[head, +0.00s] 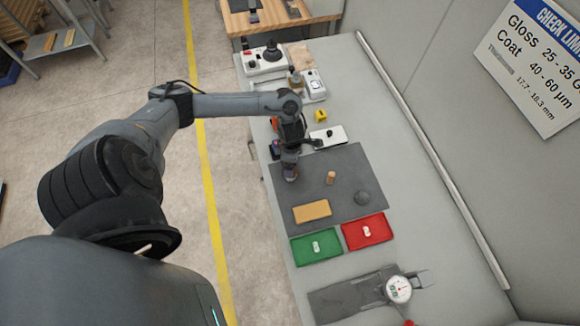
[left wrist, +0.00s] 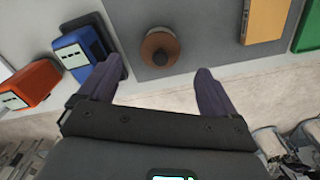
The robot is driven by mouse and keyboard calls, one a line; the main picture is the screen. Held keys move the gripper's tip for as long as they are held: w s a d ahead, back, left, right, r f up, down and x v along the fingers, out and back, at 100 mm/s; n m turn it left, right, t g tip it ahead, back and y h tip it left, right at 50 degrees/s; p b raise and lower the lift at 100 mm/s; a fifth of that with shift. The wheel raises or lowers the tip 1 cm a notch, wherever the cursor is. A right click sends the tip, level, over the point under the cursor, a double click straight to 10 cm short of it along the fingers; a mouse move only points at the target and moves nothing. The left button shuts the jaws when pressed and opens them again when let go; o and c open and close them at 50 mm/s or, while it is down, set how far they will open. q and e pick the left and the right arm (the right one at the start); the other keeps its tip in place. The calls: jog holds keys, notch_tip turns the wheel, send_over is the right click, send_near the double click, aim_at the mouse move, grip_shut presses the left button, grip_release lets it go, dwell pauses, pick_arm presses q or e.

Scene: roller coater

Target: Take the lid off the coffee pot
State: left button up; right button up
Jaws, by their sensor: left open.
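I cannot make out a clear coffee pot or its lid in either view. In the left wrist view, a round brown thing (left wrist: 159,48) with a grey knob-like centre stands on the grey mat (left wrist: 205,45), near its edge. My left gripper (left wrist: 157,78) is open, its purple-grey fingers apart and nothing between them. The brown thing is beyond the fingertips, roughly centred between them. In the head view my left gripper (head: 290,170) is over the left side of the mat (head: 300,194) and hides what is beneath it. My right gripper is in neither view.
On the mat are a small wooden cylinder (head: 331,178), a dark dome (head: 362,197) and an orange block (head: 312,211). Green (head: 300,257) and red (head: 378,240) trays lie in front.

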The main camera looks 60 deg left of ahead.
pick_arm(q)
jog(key=shift+s+f+p, duration=0.15)
jog(key=shift+f+p, duration=0.5)
jog(key=shift+f, duration=1.9)
grip_shut()
